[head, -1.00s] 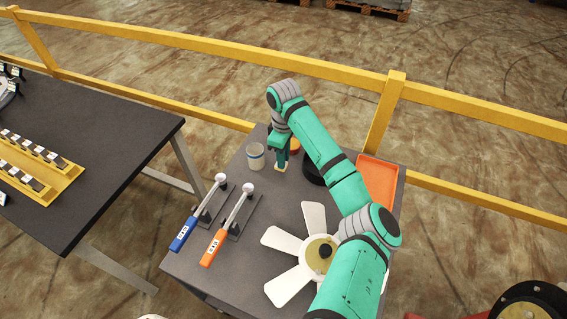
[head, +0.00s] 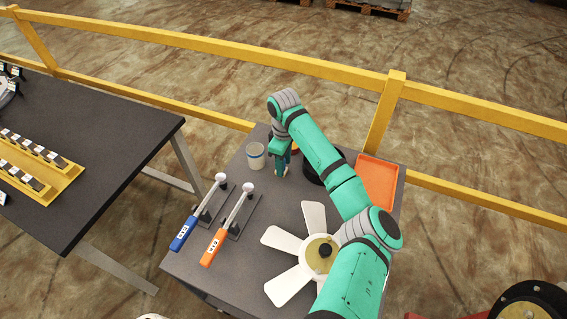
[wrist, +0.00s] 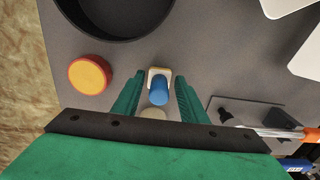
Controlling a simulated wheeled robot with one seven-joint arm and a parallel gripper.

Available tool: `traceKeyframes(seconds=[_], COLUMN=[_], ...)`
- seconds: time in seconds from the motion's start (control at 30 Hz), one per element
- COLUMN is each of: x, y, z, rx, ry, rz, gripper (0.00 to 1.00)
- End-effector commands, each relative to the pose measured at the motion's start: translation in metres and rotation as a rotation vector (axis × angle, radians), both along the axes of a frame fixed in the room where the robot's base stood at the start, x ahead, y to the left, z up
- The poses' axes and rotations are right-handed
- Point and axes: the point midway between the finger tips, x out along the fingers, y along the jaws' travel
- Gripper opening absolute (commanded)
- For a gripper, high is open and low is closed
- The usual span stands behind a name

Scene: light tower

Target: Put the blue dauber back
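The blue dauber, a short blue cylinder (wrist: 159,91) by a pale cream block (wrist: 158,74), shows between my fingers in the wrist view. My gripper (wrist: 160,82) is open, with a narrow gap on each side of the dauber. In the head view my gripper (head: 282,171) points down at the back of the grey table, just right of a pale cup (head: 255,156). The dauber is mostly hidden there. Whether it touches the tabletop is unclear.
An orange-rimmed yellow round pot (wrist: 90,75) and a black round dish (wrist: 115,15) stand close by. An orange tray (head: 377,182), a white fan (head: 290,285), and blue-handled (head: 184,233) and orange-handled (head: 213,247) tools share the table. A yellow rail (head: 300,70) runs behind.

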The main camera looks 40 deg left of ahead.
Motion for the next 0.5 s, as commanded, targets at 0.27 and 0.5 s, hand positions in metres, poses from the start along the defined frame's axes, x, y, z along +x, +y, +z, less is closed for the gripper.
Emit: traceKeyframes(seconds=[0.27, 0.5], x=[0.001, 0.001], y=[0.001, 0.0], z=[0.035, 0.084], rx=[0.003, 0.002], ry=[-0.002, -0.003], rz=[0.002, 0.001], gripper=[0.39, 0.39])
